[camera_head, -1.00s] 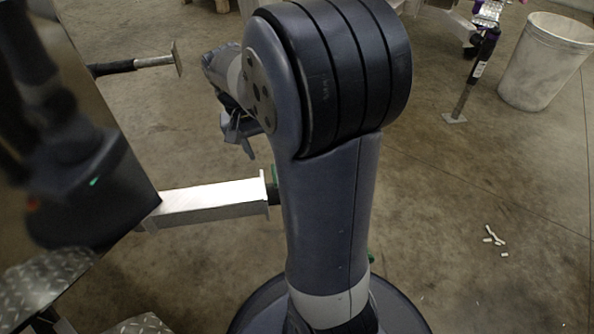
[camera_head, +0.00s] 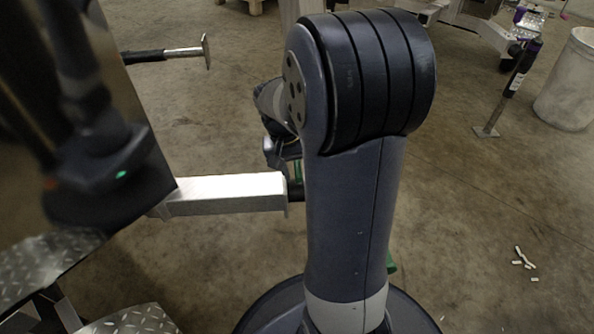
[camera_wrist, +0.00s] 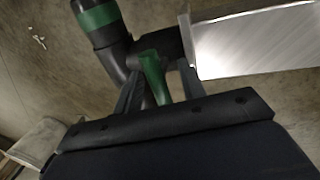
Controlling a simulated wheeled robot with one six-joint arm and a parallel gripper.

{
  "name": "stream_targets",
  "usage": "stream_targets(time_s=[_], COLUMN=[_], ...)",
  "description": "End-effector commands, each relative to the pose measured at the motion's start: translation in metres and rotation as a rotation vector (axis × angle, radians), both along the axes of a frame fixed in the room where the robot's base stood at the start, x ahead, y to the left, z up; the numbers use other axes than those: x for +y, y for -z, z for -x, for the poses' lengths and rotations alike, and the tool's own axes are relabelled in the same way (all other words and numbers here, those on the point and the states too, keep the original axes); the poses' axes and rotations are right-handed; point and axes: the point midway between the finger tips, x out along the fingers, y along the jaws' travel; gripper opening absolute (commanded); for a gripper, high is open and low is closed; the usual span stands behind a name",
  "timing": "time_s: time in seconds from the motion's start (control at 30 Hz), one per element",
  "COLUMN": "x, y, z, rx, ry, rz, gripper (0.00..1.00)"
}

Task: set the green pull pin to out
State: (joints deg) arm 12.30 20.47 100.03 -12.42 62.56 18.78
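The green pull pin (camera_wrist: 154,78) shows in the wrist view at the dark joint between the aluminium beam (camera_wrist: 255,42) and a black jack tube with a green band (camera_wrist: 98,16). My gripper (camera_wrist: 158,72) is open, with one finger on each side of the pin and a visible gap at each side. In the head view my gripper (camera_head: 282,152) is just above the beam's end (camera_head: 225,190). A bit of the green pin (camera_head: 298,170) shows there, partly hidden by my arm. Whether the pin is in or out cannot be told.
The trailer's dark glossy side (camera_head: 150,150) and tread plate (camera_head: 40,265) stand at the left. Another jack with a foot plate (camera_head: 490,130) and a white bin (camera_head: 570,85) are at the upper right.

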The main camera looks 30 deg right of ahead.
Motion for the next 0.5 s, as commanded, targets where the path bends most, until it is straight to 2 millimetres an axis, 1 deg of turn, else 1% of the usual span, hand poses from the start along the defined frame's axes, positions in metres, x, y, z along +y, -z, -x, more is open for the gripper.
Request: stream_targets(time_s=[0.17, 0.5], x=[0.0000, 0.0001], y=[-0.0004, -0.0005], z=[0.0000, 0.0000], rx=[0.000, 0.000], ry=[0.000, 0.000], rz=[0.000, 0.000], gripper=[0.39, 0.11])
